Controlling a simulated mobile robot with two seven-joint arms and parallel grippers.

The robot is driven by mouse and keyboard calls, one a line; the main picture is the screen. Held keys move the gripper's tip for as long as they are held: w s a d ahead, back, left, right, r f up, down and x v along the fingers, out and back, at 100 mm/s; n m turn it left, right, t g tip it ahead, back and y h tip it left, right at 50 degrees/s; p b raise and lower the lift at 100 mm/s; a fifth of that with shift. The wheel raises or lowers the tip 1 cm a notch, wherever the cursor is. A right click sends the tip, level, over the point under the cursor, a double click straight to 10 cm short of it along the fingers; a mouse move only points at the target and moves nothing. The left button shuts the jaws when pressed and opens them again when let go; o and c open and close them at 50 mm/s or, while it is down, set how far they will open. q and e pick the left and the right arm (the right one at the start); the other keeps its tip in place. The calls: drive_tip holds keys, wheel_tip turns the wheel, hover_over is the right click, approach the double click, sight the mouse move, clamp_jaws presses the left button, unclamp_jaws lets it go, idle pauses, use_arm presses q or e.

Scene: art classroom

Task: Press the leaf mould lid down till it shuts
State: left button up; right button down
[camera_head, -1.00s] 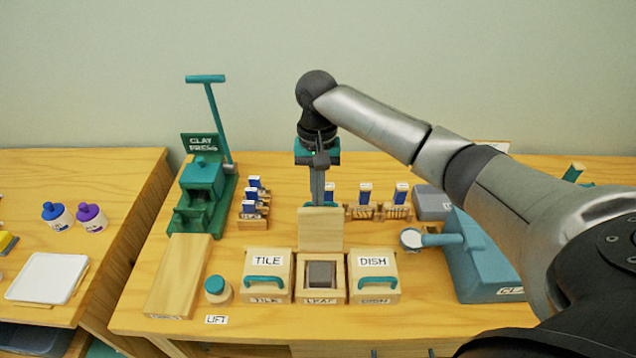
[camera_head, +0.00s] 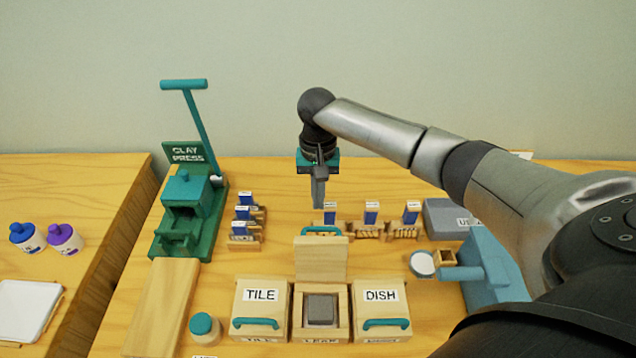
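The leaf mould (camera_head: 321,338) stands at the front middle of the table, between the tile and dish moulds. Its wooden lid (camera_head: 321,262) stands upright at the back edge, open, with a teal handle (camera_head: 322,231) showing behind its top. A grey block (camera_head: 321,309) lies in the mould's cavity. My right gripper (camera_head: 319,205) points down above and beyond the upright lid in the picture, apart from it. Its fingers look together, with nothing between them. My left gripper is not in view.
The tile mould (camera_head: 261,305) and dish mould (camera_head: 381,305) sit shut on either side. A green clay press (camera_head: 185,205) stands back left. Several small wooden stands with blue-and-white pieces (camera_head: 371,216) are behind the lid. A blue-grey device (camera_head: 490,275) stands at right, under my arm.

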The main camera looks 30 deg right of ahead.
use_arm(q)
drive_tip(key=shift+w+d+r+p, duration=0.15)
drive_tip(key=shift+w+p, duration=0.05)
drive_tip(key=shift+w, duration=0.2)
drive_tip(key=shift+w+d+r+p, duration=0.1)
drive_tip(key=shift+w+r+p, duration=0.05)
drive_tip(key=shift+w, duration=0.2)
use_arm(e)
drive_tip(key=shift+s+a+f, duration=0.25)
drive_tip(key=shift+s+a, duration=0.3)
drive_tip(key=shift+s, duration=0.3)
drive_tip(key=shift+s+a+f, duration=0.25)
drive_tip(key=shift+s+a, duration=0.25)
drive_tip(key=shift+s, duration=0.3)
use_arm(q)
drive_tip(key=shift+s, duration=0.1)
